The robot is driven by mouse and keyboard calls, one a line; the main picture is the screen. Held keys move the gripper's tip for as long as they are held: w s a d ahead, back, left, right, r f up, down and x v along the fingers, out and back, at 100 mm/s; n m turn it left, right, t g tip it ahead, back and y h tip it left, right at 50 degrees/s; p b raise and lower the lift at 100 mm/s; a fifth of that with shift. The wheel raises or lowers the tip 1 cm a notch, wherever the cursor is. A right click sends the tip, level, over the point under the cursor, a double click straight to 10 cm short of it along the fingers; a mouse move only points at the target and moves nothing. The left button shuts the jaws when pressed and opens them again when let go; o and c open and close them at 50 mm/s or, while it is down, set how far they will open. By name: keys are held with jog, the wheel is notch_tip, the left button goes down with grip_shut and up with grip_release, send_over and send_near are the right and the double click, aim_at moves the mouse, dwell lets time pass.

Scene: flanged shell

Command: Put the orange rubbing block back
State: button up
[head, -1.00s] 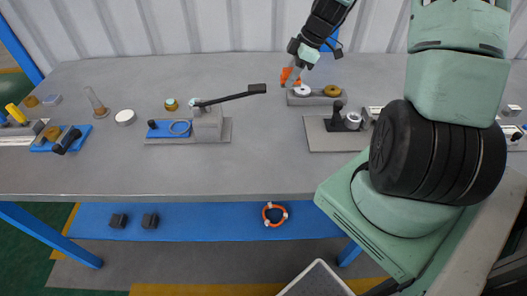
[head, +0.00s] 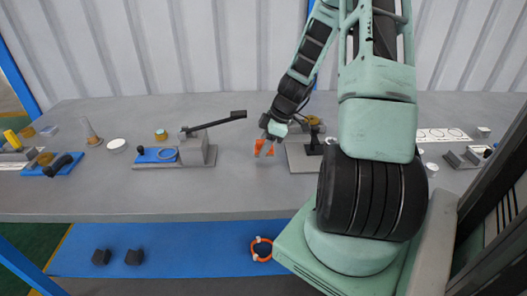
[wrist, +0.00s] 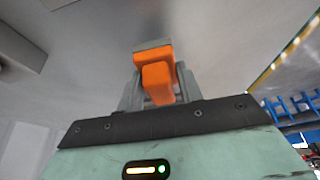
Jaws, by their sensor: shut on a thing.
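My gripper (head: 264,149) is shut on the orange rubbing block (head: 258,147). It is over the grey worktable (head: 110,190), between the lever fixture (head: 195,150) and the grey plate fixture (head: 302,162). In the wrist view the orange block (wrist: 157,78) sits between my grey fingers (wrist: 158,92), with a grey layer on its far end. The block looks clear of both fixtures. I cannot tell its exact height above the table.
The lever fixture has a long black arm (head: 222,121) reaching right. A white disc (head: 117,145), a small brass-coloured part (head: 161,134) and a cone-shaped part (head: 91,131) stand to the left. The table front is bare. My arm hides part of the right side.

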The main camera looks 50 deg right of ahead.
jog(key=shift+f, duration=1.15)
jog(key=shift+f, duration=0.1)
jog(key=shift+f, duration=0.1)
jog(key=o, duration=1.1)
